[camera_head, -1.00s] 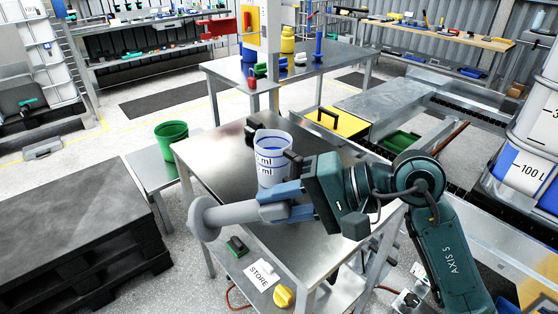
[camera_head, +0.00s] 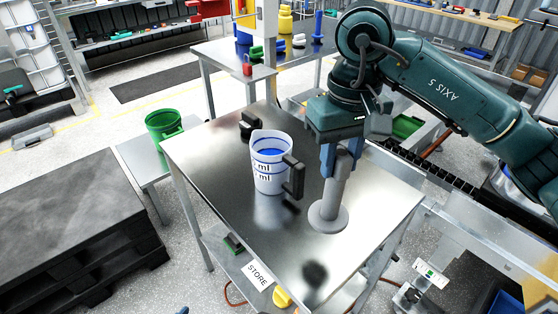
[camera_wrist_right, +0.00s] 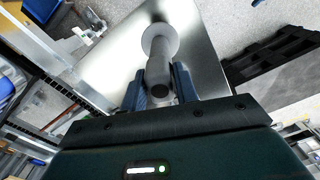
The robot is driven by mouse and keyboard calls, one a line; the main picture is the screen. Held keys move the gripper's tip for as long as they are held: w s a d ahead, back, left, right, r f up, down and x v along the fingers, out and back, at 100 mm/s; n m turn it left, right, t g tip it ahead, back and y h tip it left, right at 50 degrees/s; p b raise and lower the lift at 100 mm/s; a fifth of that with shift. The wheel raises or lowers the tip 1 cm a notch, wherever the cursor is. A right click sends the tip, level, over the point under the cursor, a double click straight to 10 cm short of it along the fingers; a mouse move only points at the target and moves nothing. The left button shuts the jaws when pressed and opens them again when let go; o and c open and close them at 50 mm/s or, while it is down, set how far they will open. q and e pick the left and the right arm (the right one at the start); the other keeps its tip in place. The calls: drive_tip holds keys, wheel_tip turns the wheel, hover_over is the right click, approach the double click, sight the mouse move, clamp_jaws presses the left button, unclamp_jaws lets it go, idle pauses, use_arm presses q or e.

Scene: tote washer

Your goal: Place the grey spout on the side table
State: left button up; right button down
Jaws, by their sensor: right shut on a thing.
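The grey spout (camera_head: 337,195), a tube with a wide round flange, is upright with its flange downward over the right part of the steel table (camera_head: 225,170). I cannot tell whether the flange touches the top. My right gripper (camera_head: 341,158) is shut on the upper tube. In the right wrist view the spout (camera_wrist_right: 159,52) shows between the fingers of the right gripper (camera_wrist_right: 158,88), its flange away from the palm. My left gripper is not in view.
A white jug (camera_head: 268,170) with blue markings and a dark handle (camera_head: 293,177) stands just left of the spout. A black object (camera_head: 249,125) stands behind it. A green bucket (camera_head: 163,128) stands on a lower table at left. The steel table's front part is clear.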

sight(336, 198)
drive_tip(key=shift+w+d+f, duration=0.1)
drive_tip(key=shift+w+d, duration=0.05)
drive_tip(key=shift+d, duration=0.15)
wheel_tip(336, 198, down, 9)
drive_tip(key=shift+f+p, duration=0.2)
drive_tip(key=shift+p, duration=0.55)
drive_tip(key=c, duration=1.1)
unclamp_jaws()
wheel_tip(336, 198, up, 12)
drive_tip(key=shift+b, duration=0.85)
